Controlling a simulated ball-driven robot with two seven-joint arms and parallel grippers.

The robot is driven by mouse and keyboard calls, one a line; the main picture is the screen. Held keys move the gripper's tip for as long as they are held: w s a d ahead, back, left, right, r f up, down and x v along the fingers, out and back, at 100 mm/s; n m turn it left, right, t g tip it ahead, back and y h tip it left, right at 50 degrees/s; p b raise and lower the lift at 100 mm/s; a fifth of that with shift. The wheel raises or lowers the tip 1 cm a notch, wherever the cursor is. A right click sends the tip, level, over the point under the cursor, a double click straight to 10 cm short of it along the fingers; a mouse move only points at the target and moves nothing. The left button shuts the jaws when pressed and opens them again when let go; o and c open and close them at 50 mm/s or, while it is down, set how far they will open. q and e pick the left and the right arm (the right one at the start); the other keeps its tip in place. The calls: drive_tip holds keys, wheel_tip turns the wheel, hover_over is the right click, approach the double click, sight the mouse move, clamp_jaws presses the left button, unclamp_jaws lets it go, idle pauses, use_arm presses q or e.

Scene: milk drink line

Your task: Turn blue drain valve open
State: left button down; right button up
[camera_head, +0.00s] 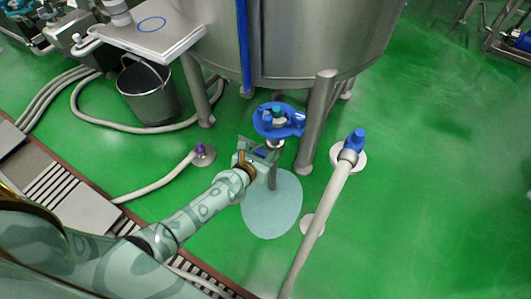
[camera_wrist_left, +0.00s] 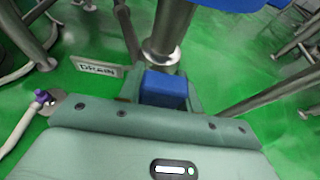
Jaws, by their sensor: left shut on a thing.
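In the head view my left gripper (camera_head: 259,157) is below the big steel tank, just under a blue round fitting (camera_head: 278,122) with a teal top. In the left wrist view a blue block (camera_wrist_left: 165,90), which looks like the drain valve's handle, sits between the fingers of my left gripper (camera_wrist_left: 163,92). The gripper is shut on it. A steel pipe (camera_wrist_left: 163,50) stands directly behind the handle, and a plate reading DRAIN (camera_wrist_left: 95,67) is to the left. The valve body is largely hidden by the gripper. My right gripper is not in view.
The steel tank (camera_head: 285,40) stands on legs (camera_head: 317,120) close by. A pale blue patch (camera_head: 272,212) lies on the green floor below the gripper. A blue-topped hose fitting (camera_head: 355,142) is right, a steel bucket (camera_head: 147,95) left.

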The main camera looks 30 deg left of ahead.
use_arm(q)
drive_tip(key=shift+s+f, duration=0.1)
drive_tip(key=shift+f, duration=0.05)
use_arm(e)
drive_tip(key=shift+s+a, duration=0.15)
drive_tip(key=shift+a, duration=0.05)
use_arm(q)
drive_tip(key=c, duration=1)
unclamp_jaws()
drive_tip(key=shift+o, duration=0.2)
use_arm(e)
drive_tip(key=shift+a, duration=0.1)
use_arm(q)
drive_tip(key=shift+s+r, duration=0.1)
drive_tip(key=shift+r, duration=0.1)
drive_tip(key=p+v, duration=0.4)
drive_tip(key=v, duration=1.2)
drive_tip(key=shift+p, duration=0.35)
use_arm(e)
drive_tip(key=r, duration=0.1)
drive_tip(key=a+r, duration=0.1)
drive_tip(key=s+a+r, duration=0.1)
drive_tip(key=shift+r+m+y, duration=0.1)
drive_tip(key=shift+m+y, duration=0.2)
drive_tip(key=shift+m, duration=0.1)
use_arm(q)
drive_tip(key=shift+a, duration=0.15)
